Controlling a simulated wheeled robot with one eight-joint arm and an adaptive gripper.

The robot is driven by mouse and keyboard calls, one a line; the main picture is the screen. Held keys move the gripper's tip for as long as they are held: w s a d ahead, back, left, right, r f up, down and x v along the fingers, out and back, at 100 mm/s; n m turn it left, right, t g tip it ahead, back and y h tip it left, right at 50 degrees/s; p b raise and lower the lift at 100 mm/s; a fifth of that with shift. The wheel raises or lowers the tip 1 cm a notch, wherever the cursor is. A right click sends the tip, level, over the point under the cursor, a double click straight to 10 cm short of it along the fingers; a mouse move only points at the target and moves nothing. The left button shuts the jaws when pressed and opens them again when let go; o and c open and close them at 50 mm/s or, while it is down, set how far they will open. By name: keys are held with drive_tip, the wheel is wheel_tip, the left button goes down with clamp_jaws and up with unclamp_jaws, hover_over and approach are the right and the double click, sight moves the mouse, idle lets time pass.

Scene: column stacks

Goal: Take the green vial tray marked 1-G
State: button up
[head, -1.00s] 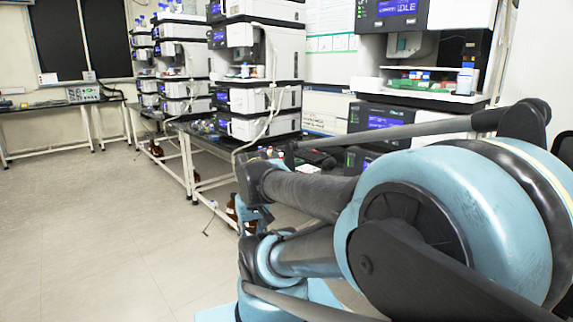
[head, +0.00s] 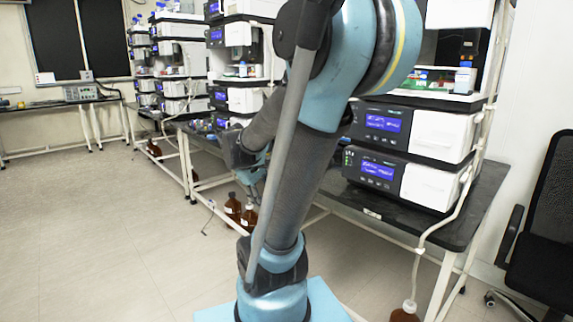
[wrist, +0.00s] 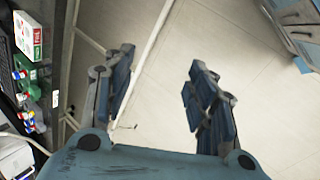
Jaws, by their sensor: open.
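My gripper (wrist: 162,62) is open and empty in the wrist view, its two fingers wide apart above the pale floor. In the wrist view, a green tray-like item (wrist: 32,84) lies on a dark bench at the left edge, with several small vials with red, blue and white caps near it. My gripper is apart from it, to its right. In the head view, another green item (head: 420,83) sits on the shelf of the right-hand instrument stack, partly behind my arm. No mark 1-G can be read on either.
A white, red and green box (wrist: 28,37) stands on the bench in the wrist view. In the head view, brown bottles (head: 240,212) stand under the benches, a black chair (head: 545,220) is at the right, and the floor at left is clear.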

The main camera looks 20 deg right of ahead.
drive_tip(key=w+d+n+t+h, duration=0.1)
drive_tip(key=w+d+n+h, duration=0.2)
drive_tip(key=w, duration=0.6)
drive_tip(key=w+n+t+h, duration=0.1)
drive_tip(key=w+n+h, duration=0.25)
drive_tip(key=w, duration=0.55)
drive_tip(key=w+d+n+h, duration=0.2)
drive_tip(key=w+n, duration=0.3)
drive_tip(key=w, duration=0.5)
drive_tip(key=w+a+f+n+t+h, duration=0.2)
drive_tip(key=w+f+n+h, duration=0.15)
drive_tip(key=w, duration=0.25)
drive_tip(key=shift+s+f+x, duration=0.15)
drive_tip(key=shift+x, duration=4.1)
drive_tip(key=shift+s+f+x, duration=0.15)
drive_tip(key=shift+x, duration=4.15)
drive_tip(key=shift+d, duration=0.1)
drive_tip(key=c, duration=1.2)
